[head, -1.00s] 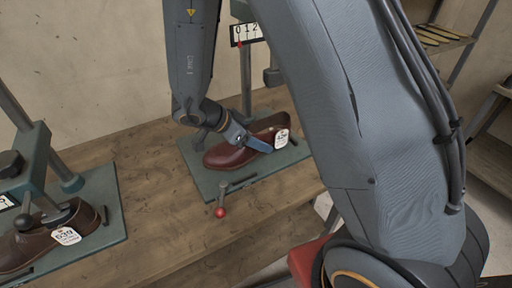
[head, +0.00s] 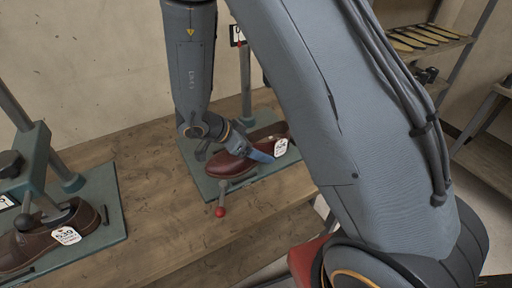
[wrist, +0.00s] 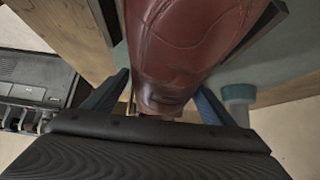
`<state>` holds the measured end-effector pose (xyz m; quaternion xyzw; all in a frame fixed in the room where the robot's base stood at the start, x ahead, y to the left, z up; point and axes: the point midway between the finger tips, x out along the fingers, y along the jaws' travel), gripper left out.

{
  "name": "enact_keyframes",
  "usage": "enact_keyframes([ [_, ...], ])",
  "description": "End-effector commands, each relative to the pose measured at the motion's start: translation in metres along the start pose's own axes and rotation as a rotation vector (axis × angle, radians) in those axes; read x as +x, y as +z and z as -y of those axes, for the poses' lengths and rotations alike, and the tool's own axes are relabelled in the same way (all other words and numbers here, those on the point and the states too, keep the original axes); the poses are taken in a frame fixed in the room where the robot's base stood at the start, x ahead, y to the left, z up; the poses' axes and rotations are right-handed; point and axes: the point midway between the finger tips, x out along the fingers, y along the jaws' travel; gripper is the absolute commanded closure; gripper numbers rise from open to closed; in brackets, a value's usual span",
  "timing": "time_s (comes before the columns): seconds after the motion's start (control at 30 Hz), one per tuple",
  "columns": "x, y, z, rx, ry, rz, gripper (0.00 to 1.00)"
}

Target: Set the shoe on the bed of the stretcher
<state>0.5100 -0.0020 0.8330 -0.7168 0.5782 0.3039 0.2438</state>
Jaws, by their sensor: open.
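A reddish-brown shoe (head: 232,166) with a white tag (head: 281,147) lies over the teal bed (head: 203,186) of the right stretcher, toe to the left. My gripper (head: 256,153) is at the shoe, with one blue finger showing across its near side. In the wrist view the shoe (wrist: 180,45) runs between the two open fingers (wrist: 162,88), with gaps visible beside it. Whether the sole rests fully on the bed is hard to tell.
A second stretcher on the left holds a brown shoe (head: 45,240) tagged 539. A red-knobbed lever (head: 220,211) stands at the right bed's front edge. Bare wooden bench (head: 150,215) lies between the beds. A shelf (head: 425,40) stands at the back right.

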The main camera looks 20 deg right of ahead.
Motion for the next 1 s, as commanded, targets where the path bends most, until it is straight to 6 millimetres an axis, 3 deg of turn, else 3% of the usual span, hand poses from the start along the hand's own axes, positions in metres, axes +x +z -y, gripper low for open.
enact_keyframes([
  [0.23,-0.018,-0.001,0.001,0.000,-0.004,0.000,0.22],
  [0.7,-0.106,-0.001,0.001,0.001,-0.004,0.001,0.22],
  [1.0,-0.122,-0.002,0.000,0.000,0.000,0.000,0.22],
])
